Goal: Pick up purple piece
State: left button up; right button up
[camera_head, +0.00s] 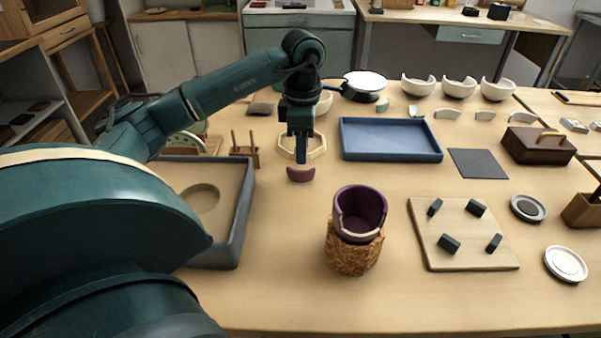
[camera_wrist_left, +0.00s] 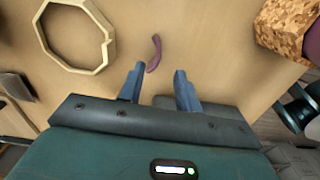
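The purple piece (camera_head: 301,174) is a small curved shard lying on the table, left of the middle in the head view. In the left wrist view the purple piece (camera_wrist_left: 154,53) shows as a thin arc just beyond the fingertips, nearer the left finger. My left gripper (camera_head: 301,156) hangs above and behind the piece, pointing down. In the left wrist view the left gripper (camera_wrist_left: 159,80) is open with nothing between its fingers. A purple cup (camera_head: 361,212) with a broken front rim sits in a cork-like holder (camera_head: 354,256). My right gripper is not in view.
A cream ring (camera_head: 318,151) lies by the gripper. A blue tray (camera_head: 390,155) is to the right, a grey tray (camera_head: 243,205) to the left. A wooden board (camera_head: 465,247) holds several dark blocks. The table between the piece and the cup is clear.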

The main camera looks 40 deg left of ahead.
aim_at(300, 171)
pick_arm(q)
jog(key=shift+a+f, duration=0.2)
jog(key=shift+f, duration=3.3)
jog(key=shift+c, duration=0.4)
grip_shut()
